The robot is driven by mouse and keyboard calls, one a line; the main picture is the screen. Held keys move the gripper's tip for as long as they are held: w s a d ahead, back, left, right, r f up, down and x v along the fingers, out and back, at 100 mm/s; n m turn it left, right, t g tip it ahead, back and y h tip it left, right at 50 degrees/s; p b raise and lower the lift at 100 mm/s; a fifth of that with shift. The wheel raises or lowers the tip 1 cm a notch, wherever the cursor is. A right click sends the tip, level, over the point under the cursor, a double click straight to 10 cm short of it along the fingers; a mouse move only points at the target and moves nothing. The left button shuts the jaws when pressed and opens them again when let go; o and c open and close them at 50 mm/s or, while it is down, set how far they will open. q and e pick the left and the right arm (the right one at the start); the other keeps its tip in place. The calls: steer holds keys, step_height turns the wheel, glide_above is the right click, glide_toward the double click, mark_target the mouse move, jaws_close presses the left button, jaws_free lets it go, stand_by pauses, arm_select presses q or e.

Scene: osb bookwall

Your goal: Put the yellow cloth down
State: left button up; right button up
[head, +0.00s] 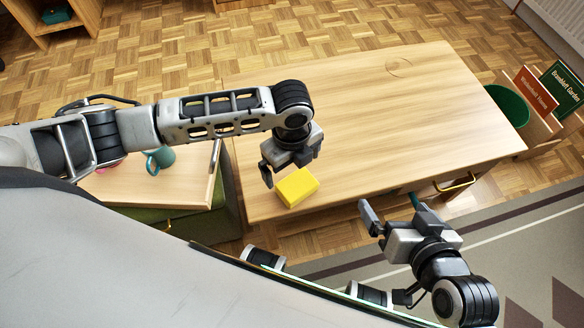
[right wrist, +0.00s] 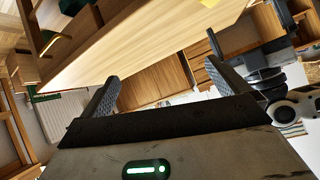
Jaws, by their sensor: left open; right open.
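The yellow cloth (head: 297,187), a small folded block, is on the wooden table (head: 375,110) near its front left edge. My left gripper (head: 289,176) is open right at the cloth, with one finger to the cloth's left. The gripper body hides part of the cloth's far side, and I cannot tell if the fingers touch it. My right gripper (head: 394,207) is open and empty, in front of the table's front edge. Its two spread fingers also show in the right wrist view (right wrist: 165,88), with nothing between them.
Most of the tabletop is clear. A lower cabinet on the left holds a teal mug (head: 160,160). A brass drawer handle (head: 455,184) sticks out at the table's front. A green bin (head: 508,105) and books (head: 558,90) stand at the right.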

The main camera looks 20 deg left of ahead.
mark_target(292, 179)
arm_select(q)
step_height(292, 179, up, 6)
steer(key=shift+f+p, duration=0.1)
steer(key=shift+p, duration=0.55)
arm_select(e)
steer(key=shift+s+d+r, duration=0.3)
steer(key=shift+d+r, duration=0.05)
steer(key=shift+r, duration=0.05)
steer(key=shift+w, duration=0.1)
